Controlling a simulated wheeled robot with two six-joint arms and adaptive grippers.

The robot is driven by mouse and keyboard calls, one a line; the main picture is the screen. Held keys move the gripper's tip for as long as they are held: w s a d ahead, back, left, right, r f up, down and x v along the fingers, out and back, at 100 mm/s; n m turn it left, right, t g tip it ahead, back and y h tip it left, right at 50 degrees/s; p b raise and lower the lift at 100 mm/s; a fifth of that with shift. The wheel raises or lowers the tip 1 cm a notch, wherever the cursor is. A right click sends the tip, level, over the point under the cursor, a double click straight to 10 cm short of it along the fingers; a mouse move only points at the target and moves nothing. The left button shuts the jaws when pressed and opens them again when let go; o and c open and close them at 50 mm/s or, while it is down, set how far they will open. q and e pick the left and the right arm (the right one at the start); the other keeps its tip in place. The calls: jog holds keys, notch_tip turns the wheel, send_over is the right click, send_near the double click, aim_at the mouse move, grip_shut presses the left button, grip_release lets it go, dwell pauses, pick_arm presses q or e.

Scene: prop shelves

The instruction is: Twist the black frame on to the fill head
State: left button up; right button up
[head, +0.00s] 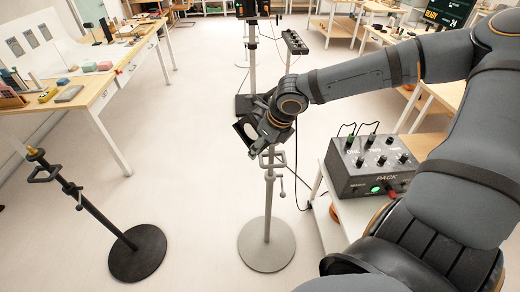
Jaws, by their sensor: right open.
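My right gripper (266,128) is at the top of a grey stand (268,205). It is open, right beside a dark square-edged piece with a pale face (246,127), which may be the black frame or the front of the fill head. The wrist and fingers hide much of this spot, so I cannot tell frame from head, or whether the fingers touch either. The grey stand is upright on a round base (266,245). My left gripper is not in view.
A control pack (372,185) with knobs and cables sits on a low table at right. A black-based stand (138,252) leans in view at left. A workbench (95,88) with small items is at upper left. Another stand (252,45) is behind. Floor between is clear.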

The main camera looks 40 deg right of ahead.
jog(key=x, duration=0.3)
jog(key=shift+w+f+b, duration=0.25)
jog(key=shift+f+b, duration=0.05)
jog(key=shift+b, duration=0.1)
jog(key=shift+s, duration=0.1)
